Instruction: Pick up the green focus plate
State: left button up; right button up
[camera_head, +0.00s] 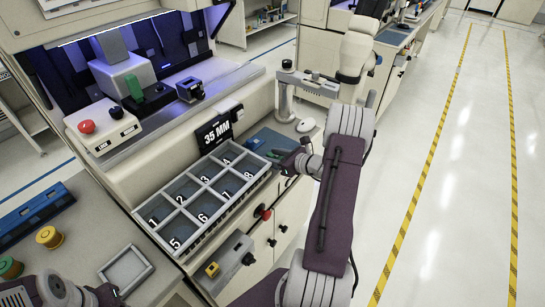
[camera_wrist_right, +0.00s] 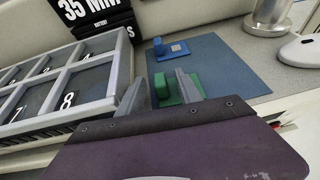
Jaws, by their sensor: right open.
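The green focus plate (camera_wrist_right: 190,87) lies on a blue mat (camera_wrist_right: 222,62) in the right wrist view, with a green block standing on it. My right gripper (camera_wrist_right: 160,78) is open, its fingers reaching over the mat's near side. The plate shows between and beside the fingers, partly hidden by the right-hand finger and the purple wrist part. In the head view my right gripper (camera_head: 283,157) is low over the mat (camera_head: 268,141), right of the numbered tray. My left gripper (camera_head: 103,294) is at the bottom left edge, its jaws unclear.
A blue plate with a knob (camera_wrist_right: 172,49) lies farther back on the mat. The numbered tray (camera_wrist_right: 112,84) stands close on the left, below a "35 MM" sign (camera_head: 213,132). A metal post (camera_head: 285,100) and white mouse-like object (camera_head: 306,125) are to the right.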

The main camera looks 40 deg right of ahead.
aim_at(271, 154)
jog(key=shift+w+f, duration=0.3)
jog(key=shift+w, duration=0.2)
grip_shut()
jog(key=shift+r, duration=0.1)
notch_tip(271, 154, up, 4)
jog(key=shift+r, duration=0.15)
jog(key=r+p+v, duration=0.1)
jog(key=v, duration=1.2)
jog(key=shift+w+r, duration=0.15)
jog(key=shift+r, duration=0.3)
